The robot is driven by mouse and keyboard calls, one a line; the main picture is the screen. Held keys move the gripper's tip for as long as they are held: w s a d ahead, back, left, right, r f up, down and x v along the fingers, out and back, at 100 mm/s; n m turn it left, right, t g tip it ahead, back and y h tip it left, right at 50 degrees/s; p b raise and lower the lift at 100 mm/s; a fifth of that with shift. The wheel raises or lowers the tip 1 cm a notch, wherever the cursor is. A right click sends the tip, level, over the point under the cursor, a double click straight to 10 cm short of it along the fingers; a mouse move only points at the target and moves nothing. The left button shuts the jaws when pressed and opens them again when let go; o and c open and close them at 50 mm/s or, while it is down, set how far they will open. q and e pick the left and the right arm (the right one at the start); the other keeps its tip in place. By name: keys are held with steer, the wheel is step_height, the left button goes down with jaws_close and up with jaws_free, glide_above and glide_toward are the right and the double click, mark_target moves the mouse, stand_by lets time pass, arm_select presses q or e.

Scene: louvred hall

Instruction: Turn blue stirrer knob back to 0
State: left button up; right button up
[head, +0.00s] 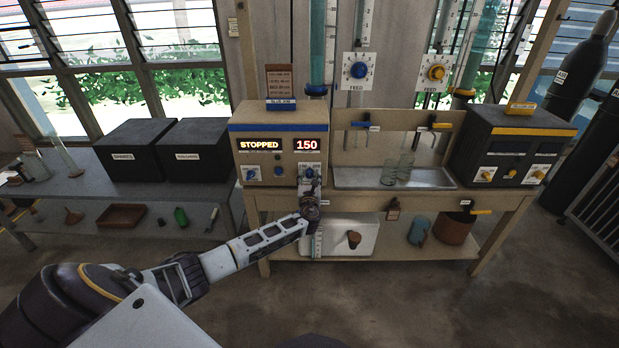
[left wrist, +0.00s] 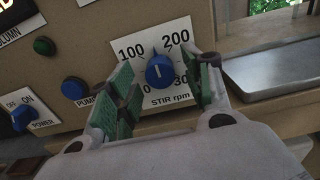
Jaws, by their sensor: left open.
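The blue stirrer knob (left wrist: 160,72) sits on a white dial plate marked STIR rpm on the tan control box (head: 270,147). In the head view, the knob (head: 308,172) is just above my gripper. My left gripper (left wrist: 166,82) is open, with a green-padded finger on each side of the knob and gaps visible between. The box's displays read STOPPED (head: 260,145) and 150 (head: 307,145). My right gripper is not in view.
A blue PUMP button (left wrist: 74,87), a POWER switch (left wrist: 24,117) and a green lamp (left wrist: 44,46) are left of the dial. A metal tray (head: 430,178) with glass bottles (head: 397,168) is to the right. A blue FEED knob (head: 359,70) is above.

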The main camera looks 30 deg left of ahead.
arm_select(q)
steer(key=shift+w+a, duration=0.25)
steer(key=shift+w, duration=0.2)
stand_by(0.3)
jaws_close()
stand_by(0.4)
